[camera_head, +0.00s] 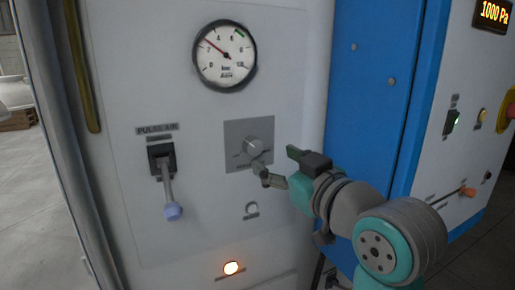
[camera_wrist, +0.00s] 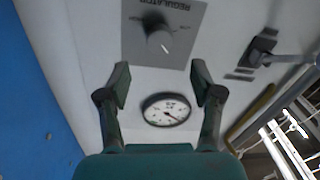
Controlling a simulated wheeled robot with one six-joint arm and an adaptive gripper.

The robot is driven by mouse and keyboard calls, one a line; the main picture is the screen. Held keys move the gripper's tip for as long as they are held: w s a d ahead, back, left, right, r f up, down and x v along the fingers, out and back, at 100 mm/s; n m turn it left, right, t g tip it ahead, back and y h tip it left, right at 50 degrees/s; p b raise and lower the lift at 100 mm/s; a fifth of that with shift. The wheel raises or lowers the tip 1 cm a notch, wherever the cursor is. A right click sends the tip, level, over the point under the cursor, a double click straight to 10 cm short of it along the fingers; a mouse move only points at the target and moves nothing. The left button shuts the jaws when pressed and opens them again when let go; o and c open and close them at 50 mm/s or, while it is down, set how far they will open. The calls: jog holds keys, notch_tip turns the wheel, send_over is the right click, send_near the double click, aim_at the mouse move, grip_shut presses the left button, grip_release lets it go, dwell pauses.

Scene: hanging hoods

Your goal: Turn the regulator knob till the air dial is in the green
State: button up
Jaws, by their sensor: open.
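The air dial (camera_head: 224,55) is a round white gauge above the plate. Its red needle points up and left, and a green mark sits at its upper right, apart from the needle. The dial shows upside down in the wrist view (camera_wrist: 166,112). My gripper (camera_head: 276,163) is open and empty, just below and right of the knob. In the wrist view its fingers (camera_wrist: 160,68) are apart, with the knob beyond them.
A pulse air lever (camera_head: 168,190) with a blue-violet end sticks out left of the plate. A small white button (camera_head: 251,209) and a lit orange lamp (camera_head: 231,268) are below. A blue panel (camera_head: 365,85) stands right, then a panel with switches and a 1000 Pa display (camera_head: 494,13).

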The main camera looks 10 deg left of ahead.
aim_at(256, 147)
jog(key=x, duration=0.8)
jog(key=shift+d, duration=0.1)
jog(key=c, duration=1.2)
